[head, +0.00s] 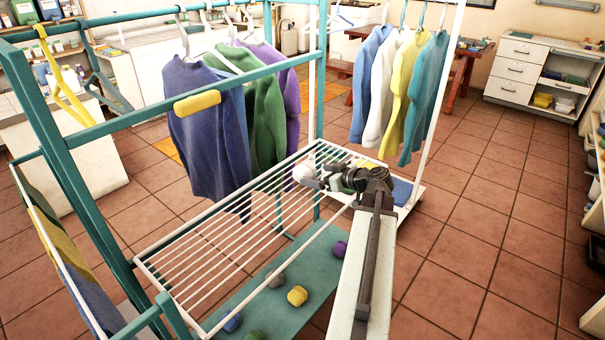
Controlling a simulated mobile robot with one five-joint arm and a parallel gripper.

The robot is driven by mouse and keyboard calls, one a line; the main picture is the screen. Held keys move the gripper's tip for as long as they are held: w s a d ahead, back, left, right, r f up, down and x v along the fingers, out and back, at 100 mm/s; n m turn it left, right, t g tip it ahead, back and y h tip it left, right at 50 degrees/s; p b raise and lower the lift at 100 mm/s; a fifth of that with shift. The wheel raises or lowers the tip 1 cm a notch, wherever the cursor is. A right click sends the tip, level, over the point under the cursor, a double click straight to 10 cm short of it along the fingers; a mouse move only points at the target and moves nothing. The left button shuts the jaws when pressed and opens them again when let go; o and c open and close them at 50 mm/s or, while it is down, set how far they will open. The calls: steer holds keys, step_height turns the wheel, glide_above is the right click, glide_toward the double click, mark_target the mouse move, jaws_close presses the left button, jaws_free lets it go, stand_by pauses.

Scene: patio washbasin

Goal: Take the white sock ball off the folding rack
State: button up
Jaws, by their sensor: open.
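The white sock ball (302,173) sits at the far right end of the white slatted folding rack (215,240). My gripper (316,180) is open at the right side of the ball, with its fingers pointing left. The wrist and fingers overlap the rack's far end. I cannot tell whether the fingers touch the ball or reach around it.
A teal lower shelf (290,318) holds several coloured sock balls, including a yellow one (297,295). Hanging sweaters (210,130) are just behind the rack. Teal frame bars (190,88) enclose the left side. Tiled floor (470,250) is clear at right.

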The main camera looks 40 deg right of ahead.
mark_target(305, 174)
steer(key=b+x, duration=0.2)
steer(key=x, duration=0.5)
steer(key=shift+a, duration=0.1)
steer(key=c, duration=1.4)
